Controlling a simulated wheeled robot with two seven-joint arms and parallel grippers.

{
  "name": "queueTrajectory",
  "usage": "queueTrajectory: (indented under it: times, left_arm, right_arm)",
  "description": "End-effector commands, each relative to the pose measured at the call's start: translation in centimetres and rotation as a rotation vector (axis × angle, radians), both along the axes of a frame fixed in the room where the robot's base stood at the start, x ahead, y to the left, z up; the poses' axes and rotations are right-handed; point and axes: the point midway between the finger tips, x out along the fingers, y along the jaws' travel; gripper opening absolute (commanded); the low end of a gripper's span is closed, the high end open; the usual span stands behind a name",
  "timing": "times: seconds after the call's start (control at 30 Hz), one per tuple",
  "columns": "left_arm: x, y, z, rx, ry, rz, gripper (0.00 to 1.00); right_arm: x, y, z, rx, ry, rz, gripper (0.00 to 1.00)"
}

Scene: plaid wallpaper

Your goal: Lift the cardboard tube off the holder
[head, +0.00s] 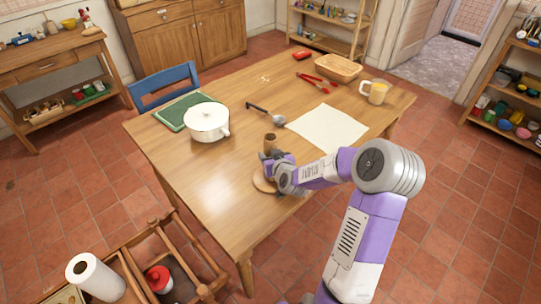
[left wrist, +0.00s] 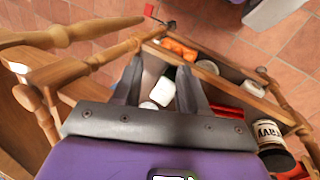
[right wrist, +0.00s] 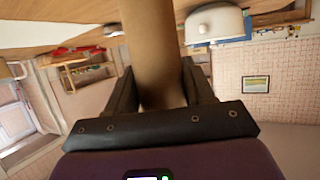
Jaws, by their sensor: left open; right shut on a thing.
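The brown cardboard tube (head: 269,141) stands upright over the round wooden holder base (head: 262,181) near the table's front edge. My right gripper (head: 272,158) is shut on the tube. In the right wrist view the tube (right wrist: 155,45) runs between the two fingers of this gripper (right wrist: 162,95). My gripper hides the part between tube and base, so I cannot tell whether they are apart. My left gripper (left wrist: 158,88) is open and empty, above a wooden rack of goods in the left wrist view. It is not seen in the head view.
On the table (head: 205,172) are a white pot (head: 207,122), a ladle (head: 268,115), a pale sheet (head: 327,128), red tongs (head: 313,81), a basket (head: 337,68) and a mug (head: 376,92). The wooden rack (head: 180,240) stands front left with a paper roll (head: 95,277).

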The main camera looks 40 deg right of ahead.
Motion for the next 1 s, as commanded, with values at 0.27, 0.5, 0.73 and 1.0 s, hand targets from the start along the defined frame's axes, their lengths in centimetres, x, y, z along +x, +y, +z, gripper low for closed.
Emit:
queueTrajectory:
  times: [0.27,0.5,0.73,1.0]
  left_arm:
    - [0.0,0.0,1.6,0.0,0.0,0.0,0.43]
    - [0.0,0.0,2.8,0.0,0.0,0.0,0.43]
    - [0.0,0.0,3.9,0.0,0.0,0.0,0.43]
    - [0.0,0.0,5.3,0.0,0.0,0.0,0.43]
  right_arm:
    - [0.0,0.0,2.3,-0.001,-0.001,0.0,0.24]
    - [0.0,0.0,4.2,-0.002,-0.002,0.0,0.24]
    - [0.0,0.0,6.1,-0.001,-0.001,0.0,0.24]
    - [0.0,0.0,8.3,-0.002,-0.002,0.0,0.24]
